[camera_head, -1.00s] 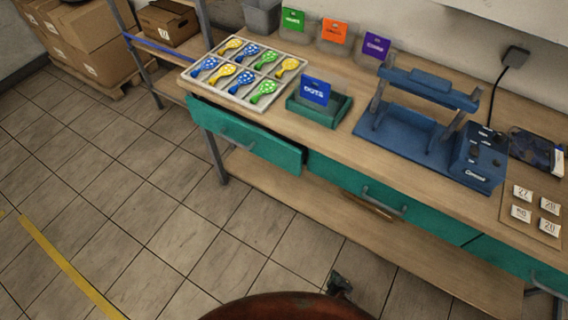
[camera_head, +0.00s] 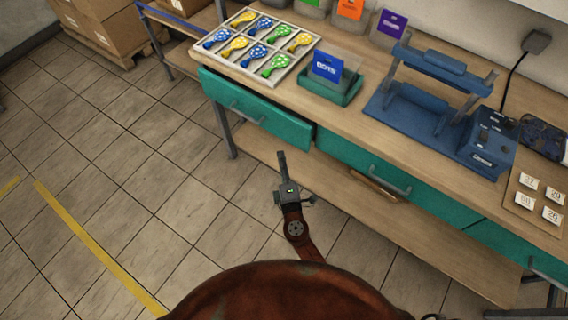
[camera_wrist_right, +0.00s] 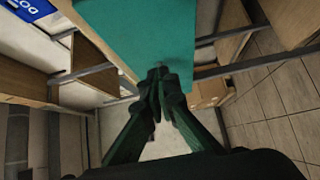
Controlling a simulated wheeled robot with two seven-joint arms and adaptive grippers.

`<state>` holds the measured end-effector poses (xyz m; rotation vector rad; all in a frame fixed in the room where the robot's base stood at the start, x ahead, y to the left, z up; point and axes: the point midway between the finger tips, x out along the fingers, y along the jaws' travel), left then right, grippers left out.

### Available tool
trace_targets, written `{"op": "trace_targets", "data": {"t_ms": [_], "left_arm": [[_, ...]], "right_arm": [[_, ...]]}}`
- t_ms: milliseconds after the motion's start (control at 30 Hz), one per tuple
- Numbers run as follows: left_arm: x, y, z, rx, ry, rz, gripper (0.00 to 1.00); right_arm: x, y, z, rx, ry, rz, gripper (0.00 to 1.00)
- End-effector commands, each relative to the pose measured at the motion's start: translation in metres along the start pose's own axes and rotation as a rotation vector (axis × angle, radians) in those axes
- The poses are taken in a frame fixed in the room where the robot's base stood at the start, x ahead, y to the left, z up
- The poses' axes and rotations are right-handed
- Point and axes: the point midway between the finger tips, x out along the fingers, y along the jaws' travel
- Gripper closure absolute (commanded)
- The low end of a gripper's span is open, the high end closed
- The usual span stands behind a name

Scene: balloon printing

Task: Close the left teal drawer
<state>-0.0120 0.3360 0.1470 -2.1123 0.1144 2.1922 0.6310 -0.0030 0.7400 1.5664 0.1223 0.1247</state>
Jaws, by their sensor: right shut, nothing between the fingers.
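The left teal drawer (camera_head: 262,117) sits at the left end of the workbench and is partly pulled out; its front stands out from the bench, most clearly at its right end. A grey bar handle is on its face. My right gripper (camera_head: 282,157) is shut and empty, in front of and below the drawer's right end in the head view. In the right wrist view, the closed fingertips (camera_wrist_right: 158,74) overlap the lower edge of a teal panel (camera_wrist_right: 150,32), seemingly this drawer; I cannot tell whether they touch. My left gripper is not in view.
The wooden benchtop (camera_head: 405,150) carries a tray of balloons (camera_head: 290,74), a teal card holder (camera_head: 345,97) and a blue press (camera_head: 400,115). A middle teal drawer (camera_head: 358,165) looks shut. A lower shelf (camera_head: 330,178) runs underneath. Open tiled floor (camera_head: 150,180) lies in front.

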Motion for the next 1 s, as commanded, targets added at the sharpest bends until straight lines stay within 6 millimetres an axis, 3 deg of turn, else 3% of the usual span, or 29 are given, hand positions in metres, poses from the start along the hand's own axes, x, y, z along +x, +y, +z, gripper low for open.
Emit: {"op": "trace_targets", "data": {"t_ms": [200,400,1000], "left_arm": [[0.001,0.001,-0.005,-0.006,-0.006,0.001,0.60],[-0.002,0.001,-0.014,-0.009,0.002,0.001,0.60],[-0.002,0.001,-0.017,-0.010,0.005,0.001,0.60]], "right_arm": [[0.046,-0.001,-0.001,0.001,0.001,0.000,1.00],[0.068,-0.001,0.018,-0.001,-0.001,-0.001,1.00],[0.078,-0.001,0.033,0.000,-0.004,-0.002,1.00]]}}
